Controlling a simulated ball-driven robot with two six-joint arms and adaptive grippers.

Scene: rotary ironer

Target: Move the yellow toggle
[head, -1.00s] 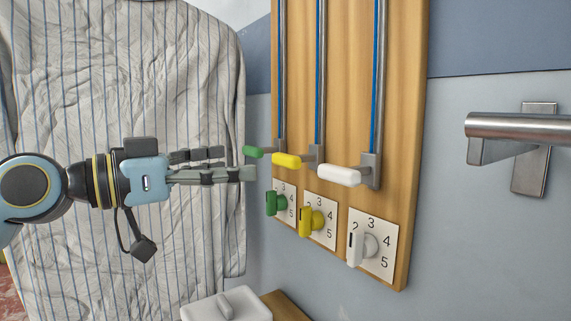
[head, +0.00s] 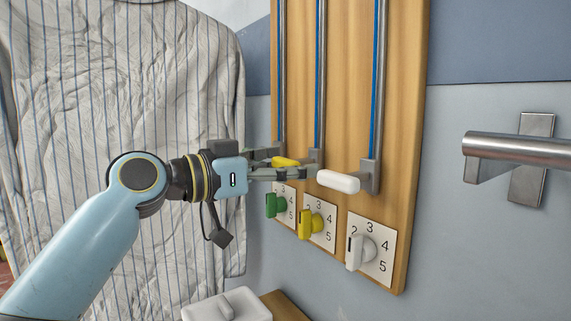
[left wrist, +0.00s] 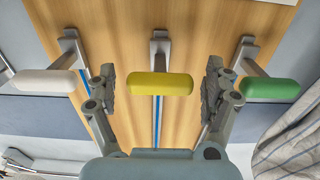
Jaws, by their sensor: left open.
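The yellow toggle (head: 285,162) is a rounded yellow handle on a grey bracket, low on a vertical rail of the wooden board. In the left wrist view the yellow toggle (left wrist: 160,84) lies between the two open fingers. My left gripper (head: 290,165) is open around it, with a visible gap on each side in the wrist view (left wrist: 160,90). In the head view the fingers partly cover the toggle's surroundings. My right gripper is not in view.
The white toggle (head: 338,182) is just right of my left fingers. The green toggle (left wrist: 270,89) is on the other side, mostly hidden in the head view. Below are green, yellow (head: 306,223) and white knobs. A striped shirt (head: 110,90) hangs at left.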

